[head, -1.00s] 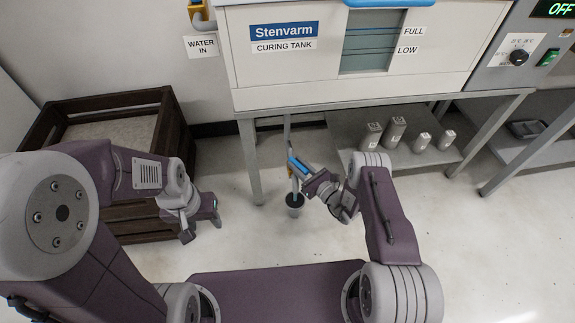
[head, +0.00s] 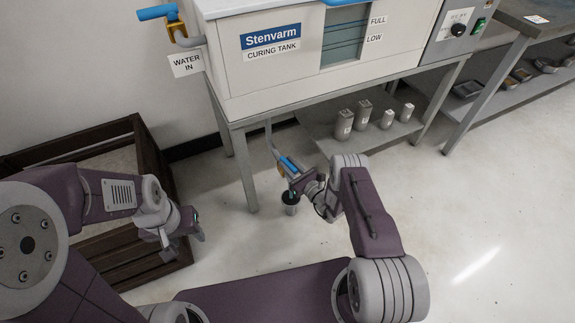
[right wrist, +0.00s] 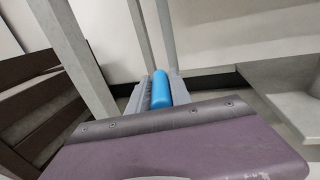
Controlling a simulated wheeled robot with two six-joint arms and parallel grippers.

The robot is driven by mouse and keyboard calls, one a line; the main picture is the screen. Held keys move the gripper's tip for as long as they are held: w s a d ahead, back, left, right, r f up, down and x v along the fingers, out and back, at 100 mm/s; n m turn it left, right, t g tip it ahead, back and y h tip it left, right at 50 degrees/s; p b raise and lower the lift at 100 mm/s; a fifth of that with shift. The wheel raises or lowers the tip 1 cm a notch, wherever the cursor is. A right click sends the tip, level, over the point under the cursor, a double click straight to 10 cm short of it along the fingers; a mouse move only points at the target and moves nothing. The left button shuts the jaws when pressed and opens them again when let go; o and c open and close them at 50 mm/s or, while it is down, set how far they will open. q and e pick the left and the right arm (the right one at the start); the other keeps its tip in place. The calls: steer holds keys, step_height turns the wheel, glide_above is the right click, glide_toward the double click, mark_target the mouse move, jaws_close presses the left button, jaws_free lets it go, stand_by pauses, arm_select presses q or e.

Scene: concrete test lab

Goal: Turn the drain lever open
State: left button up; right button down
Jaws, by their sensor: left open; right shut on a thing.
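The drain lever (head: 286,162) is a blue handle on a brass-coloured valve (head: 281,170) on the drain pipe (head: 268,135) below the curing tank (head: 240,85). It slants down to the right in the head view. My right gripper (head: 290,168) is shut on this lever. In the right wrist view the blue lever (right wrist: 161,90) lies lengthwise between the two grey fingers. The brass valve is not visible there. My left gripper (head: 188,236) is open and empty, at the left by the wooden crate, well apart from the lever.
A dark drain cup (head: 291,198) is on the floor below the valve. A table leg (head: 246,170) stands left of the pipe. The wooden crate (head: 150,165) is at left. Floor at right is clear.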

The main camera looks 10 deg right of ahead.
mark_target(296, 173)
steer(key=c, duration=1.3)
jaws_free()
steer(key=shift+o, duration=0.2)
steer(key=shift+s, duration=0.15)
steer(key=p+v, duration=0.4)
steer(key=v, duration=0.4)
steer(key=shift+d+r+p, duration=0.1)
steer(key=shift+r+p, duration=0.05)
steer(key=shift+p, duration=0.15)
steer(key=shift+s+d, duration=0.1)
steer(key=shift+s, duration=0.2)
